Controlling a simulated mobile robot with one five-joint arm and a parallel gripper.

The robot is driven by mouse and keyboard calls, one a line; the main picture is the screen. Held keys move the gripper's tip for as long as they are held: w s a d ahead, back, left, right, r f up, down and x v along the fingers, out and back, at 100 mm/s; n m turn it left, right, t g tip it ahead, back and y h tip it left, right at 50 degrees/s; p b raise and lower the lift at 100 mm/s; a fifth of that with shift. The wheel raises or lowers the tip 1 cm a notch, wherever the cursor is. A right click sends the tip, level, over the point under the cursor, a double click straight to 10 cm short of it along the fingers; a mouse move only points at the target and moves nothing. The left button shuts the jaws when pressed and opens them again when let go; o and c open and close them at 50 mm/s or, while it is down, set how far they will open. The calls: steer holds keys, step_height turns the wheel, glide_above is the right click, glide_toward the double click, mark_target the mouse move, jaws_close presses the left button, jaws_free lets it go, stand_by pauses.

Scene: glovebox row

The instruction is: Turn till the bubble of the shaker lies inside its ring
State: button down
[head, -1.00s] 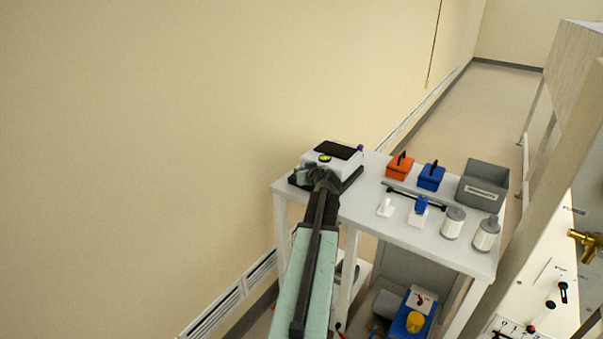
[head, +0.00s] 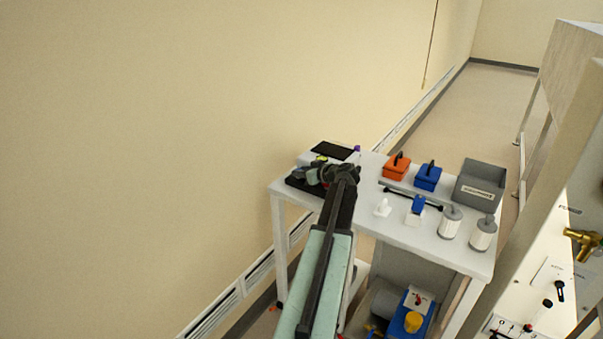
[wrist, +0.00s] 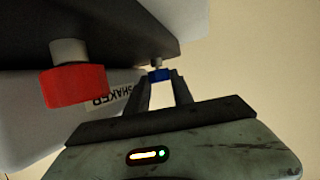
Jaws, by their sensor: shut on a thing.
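My gripper (wrist: 162,80) is shut on the blue knob.
On the white table (head: 395,236) to the right are an orange caddy (head: 396,167), a blue caddy (head: 428,177), a grey bin (head: 481,184), two grey-lidded jars (head: 450,221) and a dark bar. The wall lies close on the left. A panel with a brass valve (head: 583,243) stands at right.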

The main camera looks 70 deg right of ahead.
steer(key=shift+a+f, duration=0.1)
steer(key=shift+f, duration=0.05)
steer(key=c, duration=1.1)
jaws_free()
steer(key=shift+r, duration=0.2)
